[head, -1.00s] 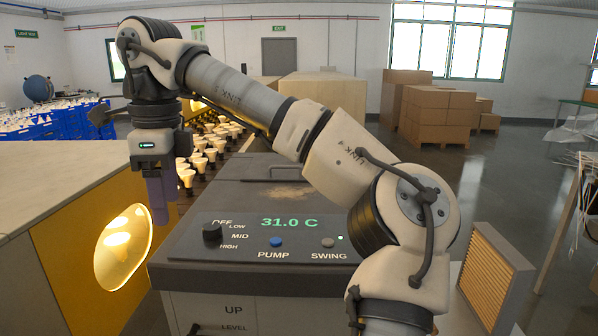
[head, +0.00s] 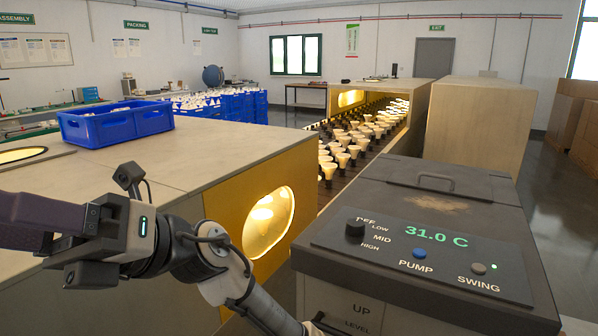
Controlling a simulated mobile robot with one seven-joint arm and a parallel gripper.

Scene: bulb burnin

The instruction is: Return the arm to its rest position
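My gripper (head: 42,222) is at the lower left of the head view, turned sideways. Its purple fingers point left and run out of the picture, so the fingertips are hidden. I see nothing held in the part that shows, but I cannot tell whether the fingers are open or shut. My arm is folded low at the left, with a link running down to the bottom edge. The gripper appears in front of the wooden-topped cabinet (head: 150,165), clear of the control unit (head: 325,290).
The control unit shows 31.0 C, with a dark knob (head: 355,228), a blue PUMP button (head: 419,253) and a grey SWING button (head: 478,268). Lit bulbs (head: 343,160) stand in rows behind it. A blue crate (head: 115,128) sits on the cabinet.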

